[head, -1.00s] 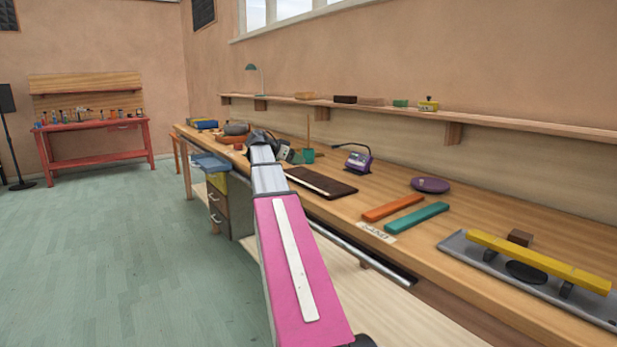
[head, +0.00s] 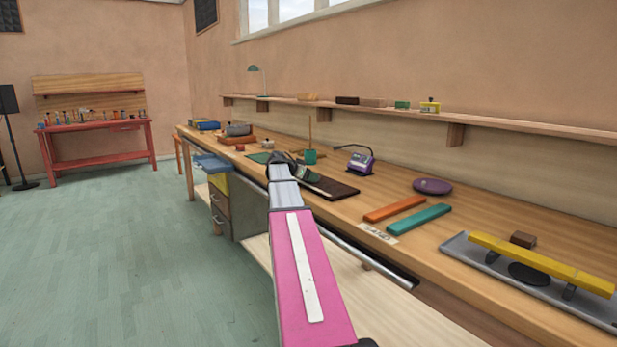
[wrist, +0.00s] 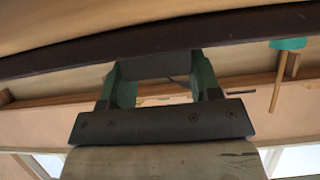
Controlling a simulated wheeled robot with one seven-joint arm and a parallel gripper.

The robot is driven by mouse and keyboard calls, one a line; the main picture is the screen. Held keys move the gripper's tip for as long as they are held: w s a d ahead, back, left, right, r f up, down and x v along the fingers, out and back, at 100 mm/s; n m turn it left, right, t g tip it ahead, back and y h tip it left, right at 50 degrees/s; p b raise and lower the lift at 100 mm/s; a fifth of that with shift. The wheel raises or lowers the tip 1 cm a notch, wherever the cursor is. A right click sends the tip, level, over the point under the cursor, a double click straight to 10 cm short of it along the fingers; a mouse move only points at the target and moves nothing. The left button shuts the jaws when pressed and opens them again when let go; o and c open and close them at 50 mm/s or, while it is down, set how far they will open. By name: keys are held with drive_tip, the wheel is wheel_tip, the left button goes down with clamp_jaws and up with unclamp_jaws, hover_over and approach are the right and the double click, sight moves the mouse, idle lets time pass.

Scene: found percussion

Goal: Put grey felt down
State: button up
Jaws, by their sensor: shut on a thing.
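My gripper (head: 309,174) is low over the near-left end of a dark brown board (head: 335,188) on the long workbench. In the wrist view my gripper's green fingers (wrist: 160,80) are shut on a dark grey piece (wrist: 155,66), which I take to be the grey felt. It spans the gap between the fingertips. The dark board (wrist: 60,57) shows as a band just beyond it. I cannot tell whether the felt touches the board. In the head view my wrist and fingers mostly hide the felt.
Orange (head: 394,208) and teal (head: 419,218) bars lie to the right. A green mat (head: 260,157) and a grey lump on a reddish block (head: 238,130) are further left.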

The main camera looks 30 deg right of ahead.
drive_tip(key=o, duration=1)
drive_tip(key=shift+c, duration=0.2)
drive_tip(key=shift+r, duration=0.1)
drive_tip(key=w+v, duration=0.1)
drive_tip(key=v, duration=1.1)
drive_tip(key=s+a+f+n+y, duration=0.3)
drive_tip(key=s+a+f+n, duration=0.15)
drive_tip(key=a+f, duration=0.5)
drive_tip(key=s+a+f+n+y, duration=0.35)
drive_tip(key=s+a+f, duration=0.2)
drive_tip(key=f, duration=0.65)
drive_tip(key=s+a+f+n+y, duration=0.2)
drive_tip(key=s+a+f+n, duration=0.25)
drive_tip(key=a+f, duration=0.55)
drive_tip(key=s+a+f+n+y, duration=0.4)
drive_tip(key=s+a+f, duration=0.5)
drive_tip(key=s, duration=0.1)
drive_tip(key=shift+s+f+g, duration=0.25)
drive_tip(key=shift+s+g, duration=0.05)
drive_tip(key=shift+g, duration=0.1)
drive_tip(key=shift+d+n, duration=0.1)
drive_tip(key=shift+n, duration=0.15)
